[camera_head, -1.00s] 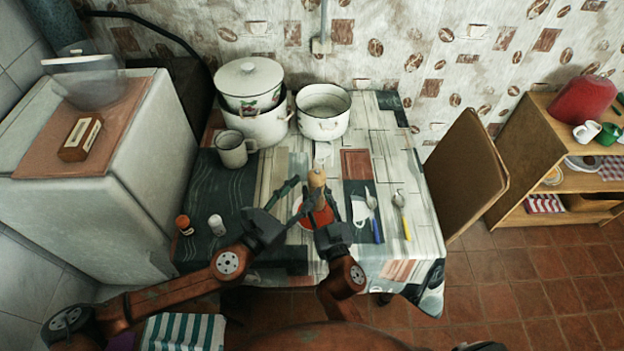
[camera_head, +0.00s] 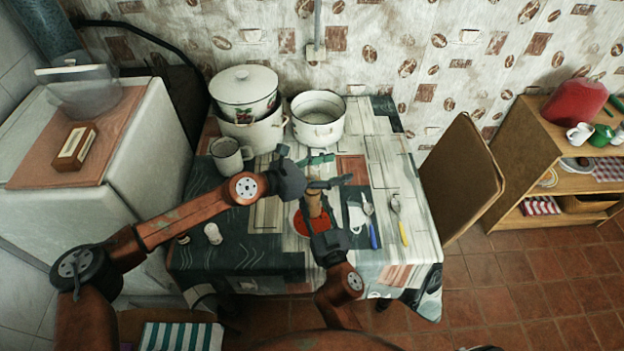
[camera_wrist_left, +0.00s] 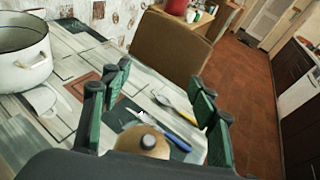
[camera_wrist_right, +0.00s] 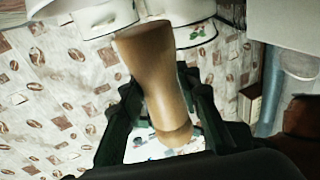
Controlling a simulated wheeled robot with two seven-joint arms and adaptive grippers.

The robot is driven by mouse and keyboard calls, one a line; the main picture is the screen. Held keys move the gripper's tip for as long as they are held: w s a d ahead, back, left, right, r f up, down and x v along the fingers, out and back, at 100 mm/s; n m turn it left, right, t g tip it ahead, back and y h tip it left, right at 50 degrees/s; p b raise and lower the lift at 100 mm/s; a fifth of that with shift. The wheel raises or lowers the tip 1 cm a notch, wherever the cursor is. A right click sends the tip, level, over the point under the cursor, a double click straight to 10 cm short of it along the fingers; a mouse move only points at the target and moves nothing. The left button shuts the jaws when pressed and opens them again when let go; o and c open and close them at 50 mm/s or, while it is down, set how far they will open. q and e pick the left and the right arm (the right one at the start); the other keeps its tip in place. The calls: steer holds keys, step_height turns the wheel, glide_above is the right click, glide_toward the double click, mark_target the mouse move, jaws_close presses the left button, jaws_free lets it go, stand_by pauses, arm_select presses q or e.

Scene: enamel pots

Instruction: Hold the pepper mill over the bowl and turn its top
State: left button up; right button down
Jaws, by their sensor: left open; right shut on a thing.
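The wooden pepper mill (camera_head: 314,204) stands roughly upright over the red bowl (camera_head: 299,224). My right gripper (camera_head: 319,222) is shut on the mill, which fills the space between its fingers in the right wrist view (camera_wrist_right: 158,75). My left gripper (camera_head: 322,173) is open at the mill's top, its fingers pointing right. Contact between the left fingers and the mill cannot be told. Part of the bowl is hidden by my right gripper.
A lidded pot (camera_head: 246,92), an open white pot (camera_head: 318,118) and a mug (camera_head: 229,156) stand behind. A blue-handled utensil (camera_head: 371,226) and a yellow-handled spoon (camera_head: 401,225) lie right of the bowl. A white shaker (camera_head: 213,233) stands left, near my left arm.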

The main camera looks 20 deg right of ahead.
arm_select(q)
steer(key=d+g+y, duration=0.1)
steer(key=d, duration=0.1)
steer(key=n+g+y, duration=0.2)
steer(key=n+y, duration=0.2)
steer(key=y, duration=1)
glide_toward(313, 179)
steer(key=f, duration=1)
steer(key=shift+s+a+f, duration=0.1)
steer(key=shift+a, duration=0.1)
steer(key=c, duration=1.2)
